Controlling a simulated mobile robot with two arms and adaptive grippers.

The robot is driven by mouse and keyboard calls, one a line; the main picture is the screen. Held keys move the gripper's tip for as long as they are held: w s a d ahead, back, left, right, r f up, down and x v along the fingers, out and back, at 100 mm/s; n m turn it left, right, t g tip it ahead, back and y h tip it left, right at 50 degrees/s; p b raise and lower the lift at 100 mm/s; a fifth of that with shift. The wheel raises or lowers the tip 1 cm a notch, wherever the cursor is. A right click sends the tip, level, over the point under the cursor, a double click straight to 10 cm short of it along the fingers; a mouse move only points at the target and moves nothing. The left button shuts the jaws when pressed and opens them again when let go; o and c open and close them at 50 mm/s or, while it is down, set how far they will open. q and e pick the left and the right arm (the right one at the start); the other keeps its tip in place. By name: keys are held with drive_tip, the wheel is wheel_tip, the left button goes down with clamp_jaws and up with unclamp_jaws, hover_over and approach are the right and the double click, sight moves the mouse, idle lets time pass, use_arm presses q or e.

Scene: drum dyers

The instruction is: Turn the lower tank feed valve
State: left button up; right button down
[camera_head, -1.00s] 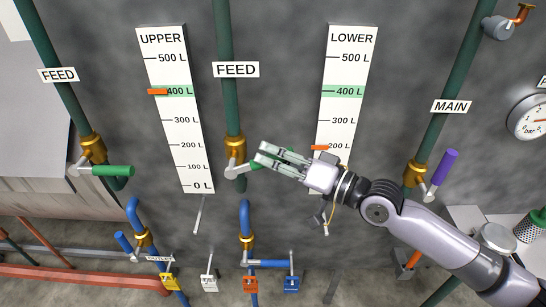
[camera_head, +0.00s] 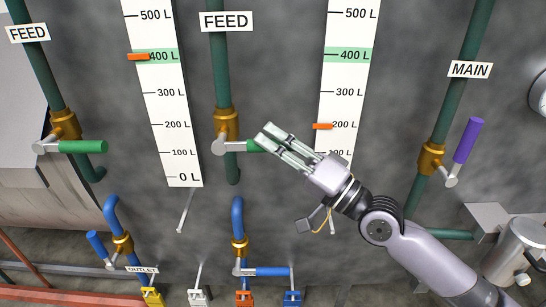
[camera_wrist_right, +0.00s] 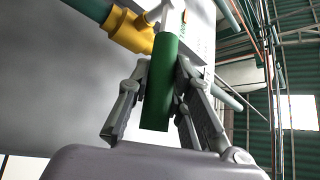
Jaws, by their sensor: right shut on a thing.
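The lower tank feed valve is the middle one, with a brass body (camera_head: 227,123) on the green pipe under the FEED sign (camera_head: 226,22). Its green handle (camera_head: 254,146) points right, roughly level, and its outer end is hidden by my right gripper (camera_head: 268,136). In the right wrist view the green handle (camera_wrist_right: 161,88) lies between the two fingers of my right gripper (camera_wrist_right: 163,72), which is shut on it. The brass body (camera_wrist_right: 130,31) shows behind. The LOWER gauge (camera_head: 344,90) has its orange marker (camera_head: 322,126) near 200 L. My left gripper is not in view.
Another green-handled feed valve (camera_head: 80,146) is at the left, and a purple-handled MAIN valve (camera_head: 467,140) is at the right. Blue-handled outlet valves (camera_head: 268,272) sit below. The upper gauge (camera_head: 164,100) has its marker at 400 L.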

drive_tip(key=shift+f+t+b, duration=0.3)
drive_tip(key=shift+f, duration=0.2)
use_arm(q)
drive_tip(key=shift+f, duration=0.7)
use_arm(e)
drive_tip(key=c, duration=1.5)
unclamp_jaws()
drive_tip(key=shift+r, duration=0.1)
drive_tip(key=shift+c, duration=0.2)
drive_tip(key=shift+o, duration=0.5)
drive_tip(key=shift+r, duration=0.1)
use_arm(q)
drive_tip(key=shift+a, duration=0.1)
use_arm(e)
drive_tip(key=shift+d, duration=0.1)
drive_tip(key=v, duration=1.2)
